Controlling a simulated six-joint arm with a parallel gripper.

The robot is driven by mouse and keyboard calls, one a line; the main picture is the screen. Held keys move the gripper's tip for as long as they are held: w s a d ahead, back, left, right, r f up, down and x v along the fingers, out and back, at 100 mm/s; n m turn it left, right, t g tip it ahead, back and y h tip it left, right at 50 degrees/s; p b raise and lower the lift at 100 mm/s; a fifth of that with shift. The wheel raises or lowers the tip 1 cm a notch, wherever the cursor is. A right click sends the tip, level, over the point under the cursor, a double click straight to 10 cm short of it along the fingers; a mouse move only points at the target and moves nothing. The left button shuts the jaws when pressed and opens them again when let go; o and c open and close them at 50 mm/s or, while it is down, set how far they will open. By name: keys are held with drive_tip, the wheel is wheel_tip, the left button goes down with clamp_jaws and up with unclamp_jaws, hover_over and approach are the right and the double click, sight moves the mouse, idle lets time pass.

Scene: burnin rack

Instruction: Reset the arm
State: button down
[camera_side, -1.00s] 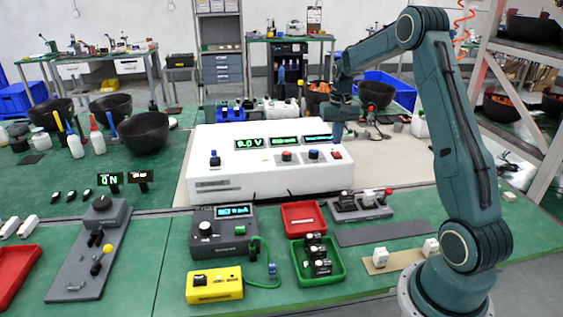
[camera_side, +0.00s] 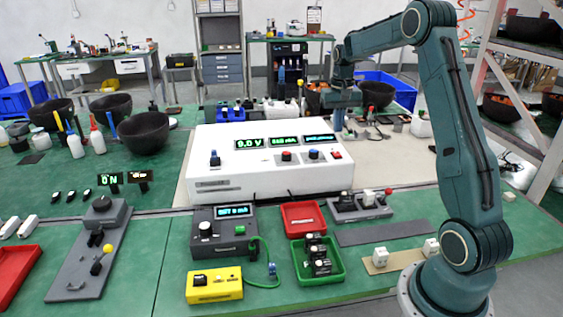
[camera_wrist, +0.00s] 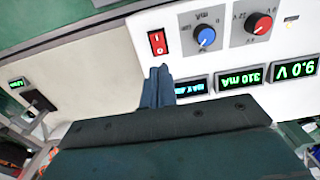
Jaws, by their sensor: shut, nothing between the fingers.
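My gripper (camera_side: 338,124) hangs fingers-down at the right rear of the white power supply (camera_side: 230,180), above the pale mat. Its fingers are together and hold nothing. In the wrist view, the blue-grey closed fingers of my gripper (camera_wrist: 159,72) show beside the red rocker switch (camera_wrist: 158,43) on the white panel. That panel shows upside down, with green displays reading 9.0 V and 310 mA and a third, blue display partly covered by my fingers. I cannot tell the exact gap between my fingers and the supply.
A grey meter (camera_side: 222,240), a yellow box (camera_side: 214,287), a green tray (camera_side: 318,276) with black parts and a red tray (camera_side: 303,220) stand in front of the supply. A shelf rack (camera_side: 520,60) stands at the right. The pale mat (camera_side: 410,160) has free room.

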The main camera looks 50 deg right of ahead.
drive_tip(key=s+a+r+n+t, duration=0.1)
drive_tip(key=s+a+r+n, duration=0.15)
drive_tip(key=a+r, duration=0.55)
drive_tip(key=s+a+r+n+t, duration=0.15)
drive_tip(key=s+a+r, duration=0.25)
drive_tip(key=a, duration=0.8)
drive_tip(key=s+a+f+n+t, duration=0.2)
drive_tip(key=s+a+n, duration=0.3)
drive_tip(key=s+a, duration=0.7)
drive_tip(key=shift+s+f+t, duration=0.15)
drive_tip(key=shift+s+t, duration=0.4)
drive_tip(key=shift+s, duration=1.3)
drive_tip(key=shift+a, duration=0.1)
